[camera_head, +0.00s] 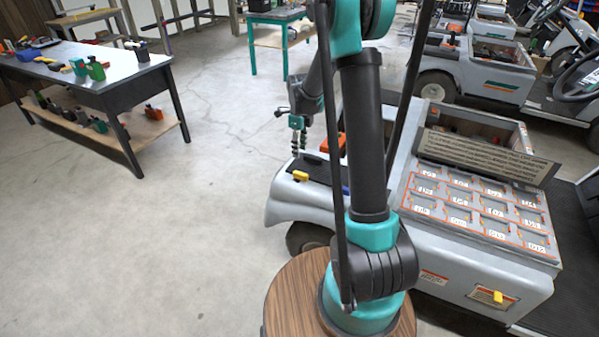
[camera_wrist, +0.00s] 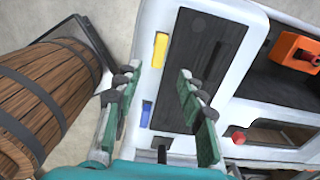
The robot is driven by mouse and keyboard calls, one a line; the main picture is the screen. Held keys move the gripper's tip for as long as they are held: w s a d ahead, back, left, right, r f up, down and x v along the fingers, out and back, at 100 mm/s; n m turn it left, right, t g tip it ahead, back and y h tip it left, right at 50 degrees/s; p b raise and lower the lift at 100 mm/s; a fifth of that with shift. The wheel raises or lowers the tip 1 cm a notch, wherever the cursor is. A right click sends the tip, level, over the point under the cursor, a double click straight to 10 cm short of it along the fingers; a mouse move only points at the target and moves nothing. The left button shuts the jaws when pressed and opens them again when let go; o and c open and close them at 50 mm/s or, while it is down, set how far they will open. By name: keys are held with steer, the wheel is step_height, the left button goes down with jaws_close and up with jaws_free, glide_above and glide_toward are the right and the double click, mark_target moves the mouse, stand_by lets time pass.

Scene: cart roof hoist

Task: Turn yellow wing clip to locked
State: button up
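A yellow clip (camera_head: 300,176) sits on the front corner of the white cart (camera_head: 440,262). In the wrist view a yellow clip (camera_wrist: 160,50) lies on the white surface beside a dark panel, beyond my fingertips. Another yellow piece (camera_head: 497,297) sits on the cart's side panel; I cannot tell from its shape whether it is a wing clip. My gripper (camera_head: 298,135) hangs above the cart's front end, apart from it. In the wrist view my gripper (camera_wrist: 156,88) is open, its fingers wide apart with nothing between them.
A blue piece (camera_wrist: 147,113) lies near the yellow clip, seen between my fingers. An orange part (camera_wrist: 295,47) and a red block (camera_wrist: 238,137) are to the right. The cart has a numbered tray (camera_head: 470,212). A workbench (camera_head: 120,75) stands far left; the floor between is clear.

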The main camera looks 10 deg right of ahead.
mark_target(300, 173)
step_height(300, 173, down, 12)
steer(key=shift+f, duration=0.1)
stand_by(0.5)
jaws_close()
